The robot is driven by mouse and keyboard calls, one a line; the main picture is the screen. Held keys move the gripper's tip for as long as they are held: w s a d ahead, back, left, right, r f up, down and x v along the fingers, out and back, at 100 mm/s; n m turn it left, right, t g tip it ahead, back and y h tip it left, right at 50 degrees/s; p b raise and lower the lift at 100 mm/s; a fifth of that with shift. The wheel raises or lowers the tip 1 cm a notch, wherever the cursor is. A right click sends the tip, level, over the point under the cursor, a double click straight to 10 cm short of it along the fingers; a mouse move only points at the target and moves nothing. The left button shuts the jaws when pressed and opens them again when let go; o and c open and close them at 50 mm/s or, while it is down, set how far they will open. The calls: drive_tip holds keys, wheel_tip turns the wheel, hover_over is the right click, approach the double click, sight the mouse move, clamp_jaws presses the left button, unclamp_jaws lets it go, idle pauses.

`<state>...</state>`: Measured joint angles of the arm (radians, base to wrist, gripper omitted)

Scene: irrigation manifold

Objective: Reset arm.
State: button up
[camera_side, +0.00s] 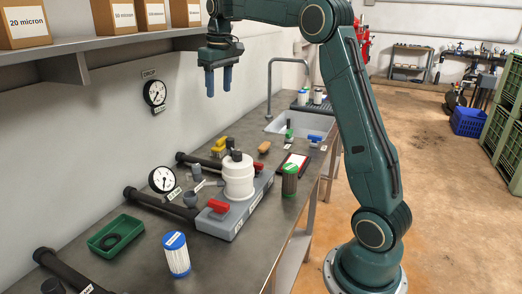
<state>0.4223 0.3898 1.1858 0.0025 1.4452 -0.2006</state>
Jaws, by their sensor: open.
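My gripper (218,82) hangs above the back part of the workbench, pointing down. Its two blue fingers are apart and nothing is between them. It is well clear of everything on the bench. My green arm arches over from its base at the right. Below and in front of the gripper, a white filter housing (238,178) stands on a grey manifold block (232,216) with a red handle (218,206).
On the bench (128,250) are a blue-capped filter cartridge (176,256), a green tray (116,236) with a dark ring, dark pipes, a gauge (162,180) and a dark green-brown cartridge (289,180). A shelf (100,52) with boxes runs along the left wall. A sink (290,124) lies behind.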

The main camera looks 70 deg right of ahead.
drive_tip(key=s+a+r+n+t, duration=0.1)
drive_tip(key=s+a+r+t, duration=0.1)
drive_tip(key=s+a, duration=1.2)
drive_tip(key=s+a+f+t, duration=0.1)
drive_tip(key=s+a+f, duration=0.2)
drive_tip(key=s, duration=0.4)
drive_tip(key=s+a+f+n+t, duration=0.1)
drive_tip(key=s+a+f, duration=0.2)
drive_tip(key=s+f, duration=0.3)
drive_tip(key=shift+s+a+f+n+y, duration=0.15)
drive_tip(key=shift+s+a+n+y, duration=0.2)
drive_tip(key=shift+s, duration=0.15)
